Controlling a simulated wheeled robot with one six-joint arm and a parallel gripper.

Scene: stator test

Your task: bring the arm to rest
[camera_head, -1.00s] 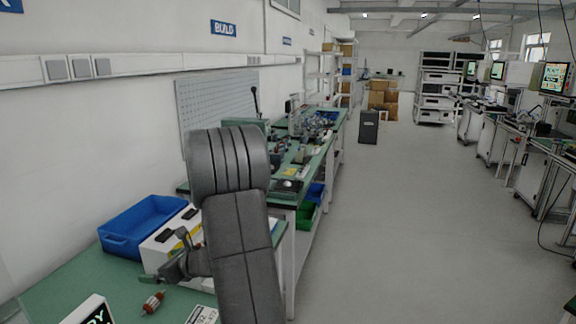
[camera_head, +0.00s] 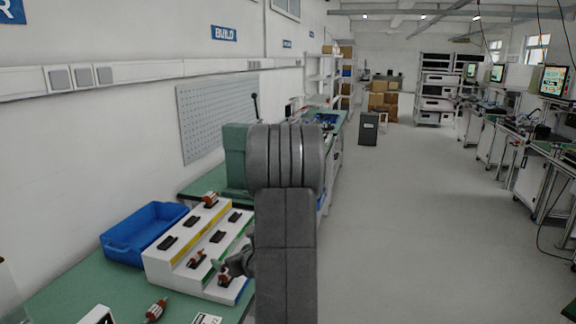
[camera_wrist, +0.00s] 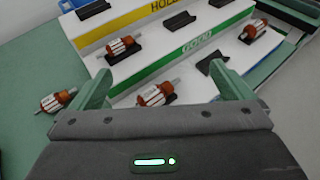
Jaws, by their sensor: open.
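My gripper (camera_wrist: 160,72) is open with nothing between its green fingers. In the head view my arm stands upright near the middle, and the gripper (camera_head: 238,263) shows partly beside it at the rack's right side. The white stepped rack (camera_head: 162,266) stands on the green bench, with yellow HOLD and green GOOD strips (camera_wrist: 198,45). Copper-and-white rotors sit on it: one at the top (camera_head: 210,199) and two lower down (camera_head: 197,258) (camera_head: 225,279). Another rotor (camera_head: 156,309) lies on the bench top. In the wrist view one rotor (camera_wrist: 155,95) lies just beyond and between the fingers.
A blue bin (camera_head: 125,247) stands left of the rack. A white label or display (camera_head: 97,316) and a printed card (camera_head: 207,319) are at the bench's front. A pegboard wall and further bench lie behind my arm. The grey floor (camera_head: 410,230) to the right is clear.

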